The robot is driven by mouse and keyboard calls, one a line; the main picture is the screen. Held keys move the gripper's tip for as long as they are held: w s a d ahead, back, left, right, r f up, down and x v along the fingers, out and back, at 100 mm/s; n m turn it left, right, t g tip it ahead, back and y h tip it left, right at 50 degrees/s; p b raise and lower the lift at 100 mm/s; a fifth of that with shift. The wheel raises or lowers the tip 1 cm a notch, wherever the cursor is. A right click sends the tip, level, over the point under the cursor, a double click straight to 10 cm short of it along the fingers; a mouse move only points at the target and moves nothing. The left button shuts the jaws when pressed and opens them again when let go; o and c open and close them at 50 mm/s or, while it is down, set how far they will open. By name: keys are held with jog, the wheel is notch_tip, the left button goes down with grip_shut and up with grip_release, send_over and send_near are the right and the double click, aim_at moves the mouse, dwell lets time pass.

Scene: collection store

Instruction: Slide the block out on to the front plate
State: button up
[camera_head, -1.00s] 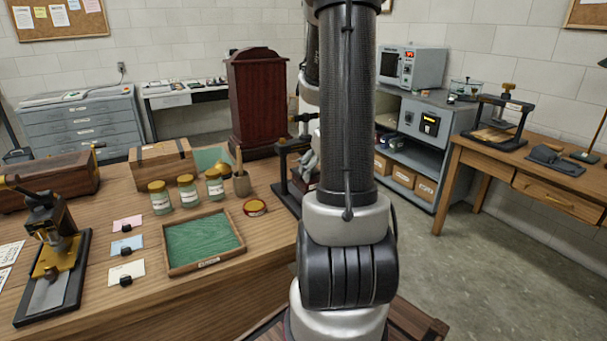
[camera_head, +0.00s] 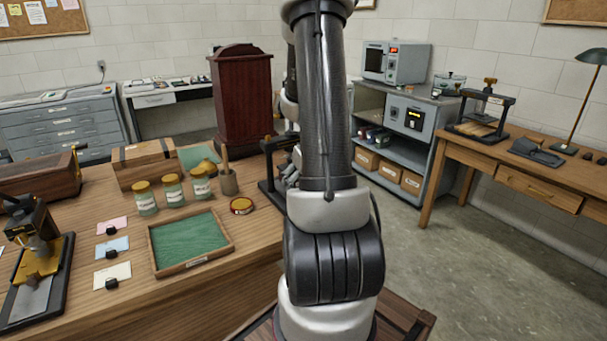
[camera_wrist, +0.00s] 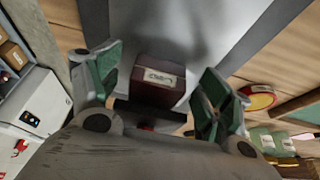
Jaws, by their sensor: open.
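A dark red block (camera_wrist: 154,82) with a white label shows in the wrist view, between my fingers. It stands at the near end of a pale grey plate (camera_wrist: 195,28) with a dark rim; I take this as the front plate. My gripper (camera_wrist: 158,92) is open, one green-padded finger on each side of the block, with a visible gap on the right. I cannot tell whether the left finger touches it. In the head view the black press frame (camera_head: 270,165) stands at the table's right edge, partly hidden by my arm; block and plate are hidden there.
A green-lined tray (camera_head: 188,240), several jars (camera_head: 173,190) and a mortar (camera_head: 228,181) stand on the table (camera_head: 110,300). Another press (camera_head: 36,262) is at far left. Open floor (camera_head: 470,260) lies to the right.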

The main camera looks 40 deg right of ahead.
jog(key=shift+w+f, duration=0.1)
jog(key=shift+f, duration=0.25)
jog(key=shift+c, duration=0.4)
jog(key=c, duration=1.1)
